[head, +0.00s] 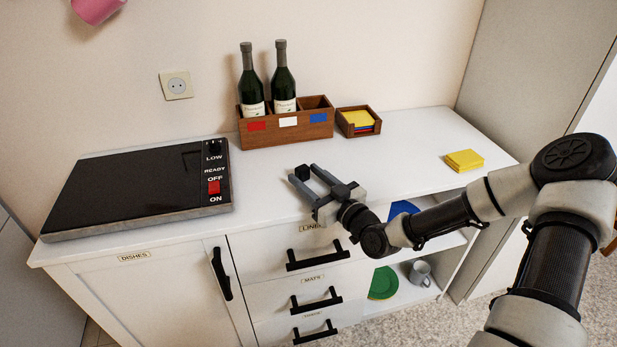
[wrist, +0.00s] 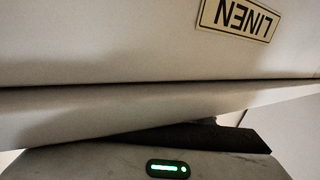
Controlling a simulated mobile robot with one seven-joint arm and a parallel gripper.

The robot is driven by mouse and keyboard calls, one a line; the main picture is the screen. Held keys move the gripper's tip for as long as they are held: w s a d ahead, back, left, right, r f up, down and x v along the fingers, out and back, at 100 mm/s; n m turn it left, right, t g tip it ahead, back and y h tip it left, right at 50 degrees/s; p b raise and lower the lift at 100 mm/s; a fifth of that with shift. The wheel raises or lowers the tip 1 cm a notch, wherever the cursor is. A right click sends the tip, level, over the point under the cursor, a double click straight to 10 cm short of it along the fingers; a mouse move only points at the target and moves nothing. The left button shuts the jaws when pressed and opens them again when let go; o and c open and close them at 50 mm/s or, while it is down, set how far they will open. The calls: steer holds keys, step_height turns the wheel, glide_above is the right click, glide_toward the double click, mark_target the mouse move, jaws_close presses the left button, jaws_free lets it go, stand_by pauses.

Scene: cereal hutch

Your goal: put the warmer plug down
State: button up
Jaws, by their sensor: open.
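A small black block (head: 302,172), which looks like the warmer plug, is on or just over the white counter near its middle. My gripper (head: 303,175) is open, with its two fingers around or right beside the block; whether they touch it I cannot tell. No cord shows on the block. The black warmer (head: 120,190) lies on the left of the counter, with a red switch (head: 214,187) by its ON and OFF marks. The wall socket (head: 176,85) above it is empty. The wrist view shows neither the plug nor the fingertips.
A wooden crate (head: 288,132) with two bottles and a small box (head: 358,122) of yellow squares stand behind my gripper. A yellow stack (head: 464,160) lies at right. Below are drawers, including the LINEN drawer (wrist: 130,45). The counter (head: 395,160) right of my gripper is clear.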

steer(key=shift+r+p, duration=0.3)
steer(key=shift+p, duration=0.1)
steer(key=shift+s+d+r, duration=0.15)
steer(key=shift+s+r, duration=0.05)
steer(key=p+v, duration=0.1)
steer(key=v, duration=1)
steer(key=shift+s, duration=0.25)
steer(key=shift+d+r, duration=0.1)
steer(key=shift+d, duration=0.05)
